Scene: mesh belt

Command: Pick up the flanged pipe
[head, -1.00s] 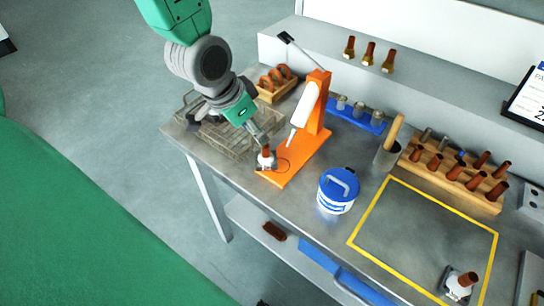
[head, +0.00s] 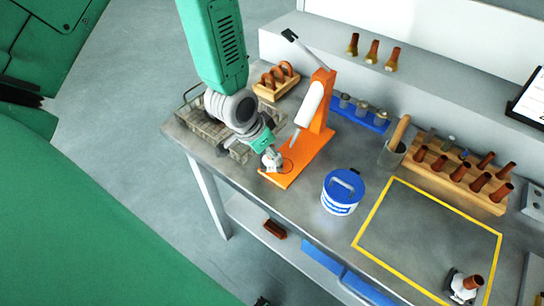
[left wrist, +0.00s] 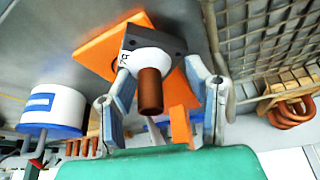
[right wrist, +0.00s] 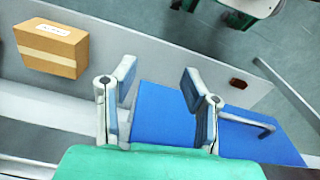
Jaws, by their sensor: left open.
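A flanged pipe, a brown tube with a white flange on a dark square base (left wrist: 150,90), stands on the orange stand's foot in the left wrist view. In the head view its white flange (head: 273,163) shows at the stand's near left end, its tube mostly hidden by my gripper. My left gripper (left wrist: 165,88) is open, one finger on each side of the pipe; I cannot tell whether either touches it. In the head view my left gripper (head: 267,150) is right over it. A similar piece (head: 464,285) stands at the bottom right corner of the yellow outline. My right gripper (right wrist: 160,85) is open and empty.
The orange stand (head: 318,120) with its white cylinder rises close by. A wire basket (head: 205,125) lies left of it, and a blue-lidded pot (head: 342,190) right. A wooden rack (head: 460,172) holds several brown tubes. A cardboard box (right wrist: 52,47) shows in the right wrist view.

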